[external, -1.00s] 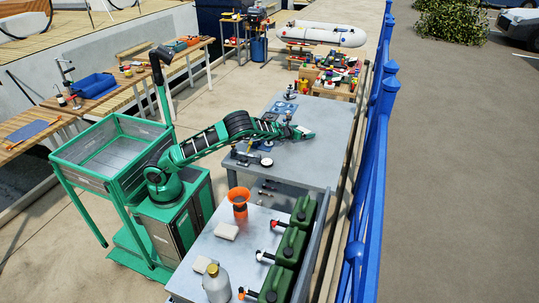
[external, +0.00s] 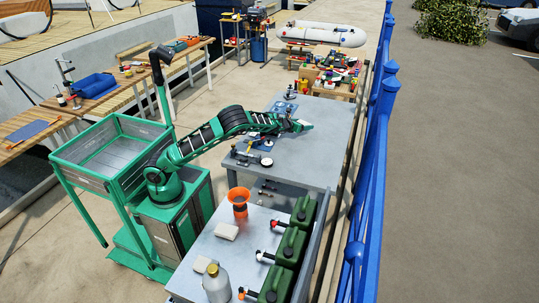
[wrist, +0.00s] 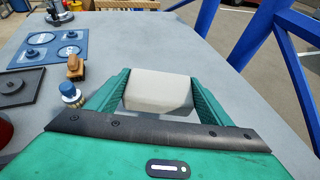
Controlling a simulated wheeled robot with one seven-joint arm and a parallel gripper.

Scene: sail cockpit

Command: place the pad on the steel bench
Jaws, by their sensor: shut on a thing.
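The pad is a pale, off-white block (wrist: 158,92) held between the two green fingers of my gripper (wrist: 158,98) in the wrist view. In the external view my gripper (external: 302,126) is over the grey steel bench (external: 325,150), near its middle. The pad is hard to make out there. The bench top (wrist: 180,40) spreads out beyond the pad in the wrist view. The frames do not clearly show whether the pad touches the bench top.
Blue plates with dark fittings (wrist: 52,46), a brown wooden piece (wrist: 76,68), a blue-capped item (wrist: 71,94) and a dark plate (wrist: 20,86) lie left of my gripper. A blue fence (external: 378,150) runs along the right. The bench right of my gripper is clear.

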